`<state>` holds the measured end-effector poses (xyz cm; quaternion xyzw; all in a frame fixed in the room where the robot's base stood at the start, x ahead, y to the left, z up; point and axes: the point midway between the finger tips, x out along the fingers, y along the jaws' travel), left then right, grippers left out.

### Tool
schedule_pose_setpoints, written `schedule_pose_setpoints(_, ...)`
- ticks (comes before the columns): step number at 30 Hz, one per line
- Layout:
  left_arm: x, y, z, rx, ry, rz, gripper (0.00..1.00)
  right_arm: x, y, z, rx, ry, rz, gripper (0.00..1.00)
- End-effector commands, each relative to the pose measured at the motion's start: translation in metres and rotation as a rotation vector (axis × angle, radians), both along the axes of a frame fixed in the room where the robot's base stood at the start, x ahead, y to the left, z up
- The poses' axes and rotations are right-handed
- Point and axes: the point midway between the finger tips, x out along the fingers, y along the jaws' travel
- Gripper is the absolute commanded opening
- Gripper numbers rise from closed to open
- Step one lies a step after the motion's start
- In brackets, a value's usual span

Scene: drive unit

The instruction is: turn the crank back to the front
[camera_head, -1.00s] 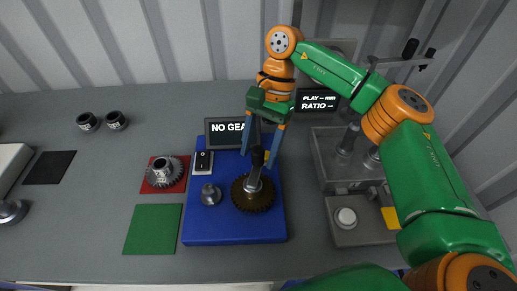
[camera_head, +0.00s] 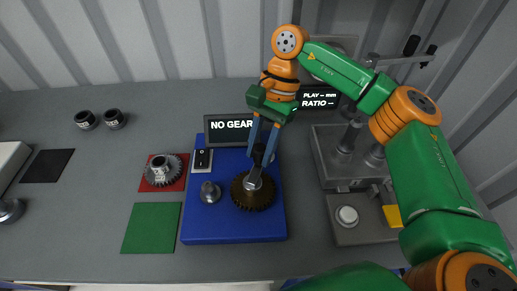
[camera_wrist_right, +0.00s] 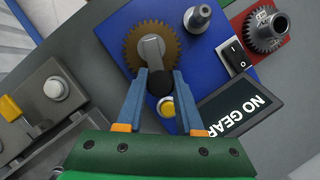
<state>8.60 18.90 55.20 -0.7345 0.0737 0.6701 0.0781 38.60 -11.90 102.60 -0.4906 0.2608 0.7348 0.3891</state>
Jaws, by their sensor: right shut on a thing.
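The crank (camera_head: 254,175) is a grey arm with a black knob, set on a dark brass gear (camera_head: 250,199) on the blue drive unit (camera_head: 230,228). Its arm points to the back of the unit. In the right wrist view the crank arm (camera_wrist_right: 151,50) and black knob (camera_wrist_right: 160,82) show between the blue fingers. My right gripper (camera_head: 262,157) is shut on the crank's knob from above, and its fingers hide part of it. My left gripper is not in view.
The blue unit also bears a bare grey shaft (camera_head: 210,191), a rocker switch (camera_head: 202,159) and a display (camera_head: 231,131) reading NO GEAR. A steel gear (camera_head: 163,171) lies on a red pad to the left. A grey fixture (camera_head: 345,160) stands to the right.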

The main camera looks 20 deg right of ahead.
Motion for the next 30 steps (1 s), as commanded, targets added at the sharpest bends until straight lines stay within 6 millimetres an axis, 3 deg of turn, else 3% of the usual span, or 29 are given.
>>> schedule_pose_setpoints(15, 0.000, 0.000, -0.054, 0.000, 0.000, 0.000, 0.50, -0.017, -0.014, -0.005, 0.002, -0.006, -0.452, 0.00)
schedule_pose_setpoints(30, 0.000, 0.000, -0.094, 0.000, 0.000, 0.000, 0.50, -0.039, -0.018, -0.003, 0.004, -0.007, -0.926, 0.00)
